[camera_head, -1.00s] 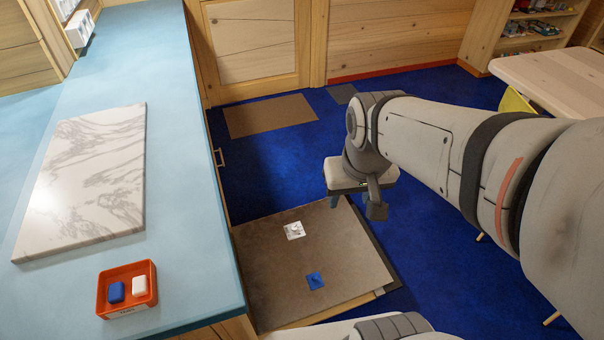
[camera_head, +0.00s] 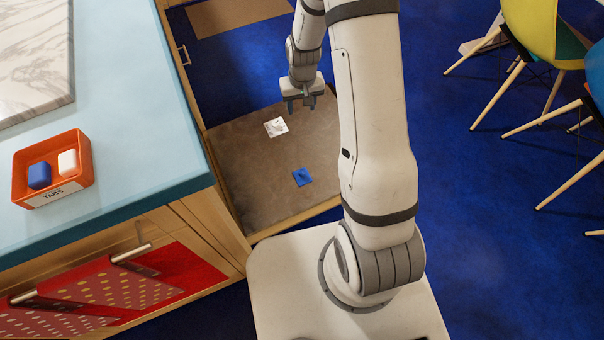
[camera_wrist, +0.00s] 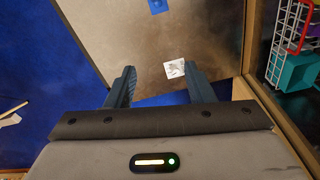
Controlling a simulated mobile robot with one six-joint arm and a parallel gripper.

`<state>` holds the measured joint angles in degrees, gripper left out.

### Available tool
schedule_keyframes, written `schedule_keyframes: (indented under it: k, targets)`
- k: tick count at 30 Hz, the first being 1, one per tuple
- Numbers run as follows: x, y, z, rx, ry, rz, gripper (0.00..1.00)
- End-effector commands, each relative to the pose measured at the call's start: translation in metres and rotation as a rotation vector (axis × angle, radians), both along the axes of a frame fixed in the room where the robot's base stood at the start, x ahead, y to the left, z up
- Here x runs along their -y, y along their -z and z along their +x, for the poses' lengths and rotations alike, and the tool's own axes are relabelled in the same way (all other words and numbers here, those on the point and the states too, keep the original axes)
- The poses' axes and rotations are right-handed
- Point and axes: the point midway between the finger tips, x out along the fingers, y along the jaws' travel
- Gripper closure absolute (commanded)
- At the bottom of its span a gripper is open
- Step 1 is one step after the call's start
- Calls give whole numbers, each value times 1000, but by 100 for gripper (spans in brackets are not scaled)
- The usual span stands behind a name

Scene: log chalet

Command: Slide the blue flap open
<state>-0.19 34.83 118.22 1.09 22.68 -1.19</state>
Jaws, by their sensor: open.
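The blue flap (camera_head: 302,177) is a small blue square on a brown-grey panel (camera_head: 240,195) low beside the counter. A white square (camera_head: 276,127) with a grey mark lies on the same panel, farther back. Both also show in the wrist view, the blue flap (camera_wrist: 157,6) at the top edge and the white square (camera_wrist: 174,69) below it. My gripper (camera_head: 300,106) is above the far part of the panel, just past the white square. Its two fingers (camera_wrist: 160,85) are apart with nothing between them. The blue flap is some way off, nearer my base.
An orange tray (camera_head: 84,150) marked TABS holds a blue and a white block on the blue counter (camera_head: 140,110). A marble slab (camera_head: 30,60) lies farther back. Chairs (camera_head: 540,40) stand at right.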

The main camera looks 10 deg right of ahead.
Motion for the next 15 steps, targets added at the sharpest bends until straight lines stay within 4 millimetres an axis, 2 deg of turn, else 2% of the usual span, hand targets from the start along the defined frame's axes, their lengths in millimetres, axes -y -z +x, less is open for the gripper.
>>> schedule_keyframes:
  k: [1, 9, 12, 15]
  targets:
    - [0, 42, 3, -16, 1, 0, 52]
    - [1, 198, 9, -53, 2, -1, 52]
    - [1, 246, 5, -62, 3, -2, 52]
    - [1, 282, 1, -69, 3, -2, 52]
